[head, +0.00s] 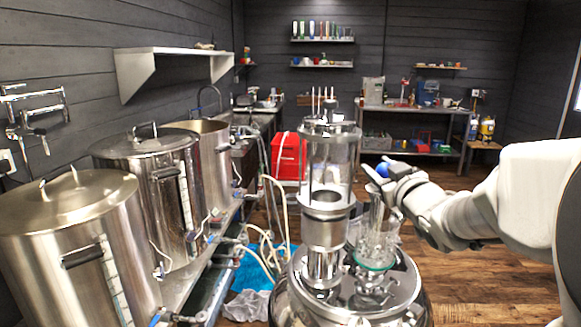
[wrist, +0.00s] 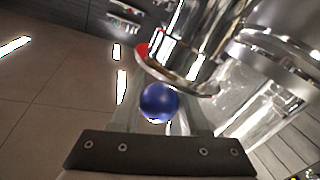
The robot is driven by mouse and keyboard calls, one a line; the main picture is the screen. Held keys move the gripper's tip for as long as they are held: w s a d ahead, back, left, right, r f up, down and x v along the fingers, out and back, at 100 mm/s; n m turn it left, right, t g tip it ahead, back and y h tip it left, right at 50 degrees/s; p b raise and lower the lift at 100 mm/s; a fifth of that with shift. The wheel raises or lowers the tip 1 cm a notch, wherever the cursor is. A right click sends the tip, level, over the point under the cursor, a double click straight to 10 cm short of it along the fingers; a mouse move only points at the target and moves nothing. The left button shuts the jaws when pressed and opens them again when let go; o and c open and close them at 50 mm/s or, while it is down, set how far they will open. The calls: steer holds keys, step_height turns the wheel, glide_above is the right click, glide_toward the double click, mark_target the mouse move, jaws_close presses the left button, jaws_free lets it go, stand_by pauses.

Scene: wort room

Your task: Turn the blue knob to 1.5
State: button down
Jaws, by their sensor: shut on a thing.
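The blue knob (wrist: 159,101) is a round ball in the middle of the wrist view, between my gripper's fingers. In the head view the blue knob (head: 383,170) shows at the tip of my gripper (head: 385,181), beside the glass and steel column. My gripper (wrist: 158,118) is shut on the knob. The fingers look pale and see-through in the wrist view. I see no scale or number for the knob's setting, so its value cannot be read.
The glass and steel column (head: 328,175) stands just left of my gripper, on a round steel vessel. A small glass part with a green disc (head: 374,260) is below the gripper. Large steel kettles (head: 75,250) line the left. Wooden floor (head: 470,265) is open at right.

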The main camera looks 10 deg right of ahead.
steer(key=shift+a+r+n+g+y+p, duration=0.15)
steer(key=shift+n+y+p, duration=0.3)
steer(key=shift+n+y, duration=0.65)
steer(key=shift+a+f+n+g+y+p, duration=0.15)
steer(key=shift+n+y+p, duration=0.4)
steer(key=shift+y, duration=1.05)
steer(key=shift+a+r+n+y, duration=0.1)
steer(key=shift+a+n+y, duration=0.05)
steer(key=shift+n+y, duration=0.15)
steer(key=shift+c, duration=2.2)
jaws_free()
steer(key=shift+s, duration=0.1)
steer(key=v, duration=1.7)
steer(key=shift+s+r, duration=0.15)
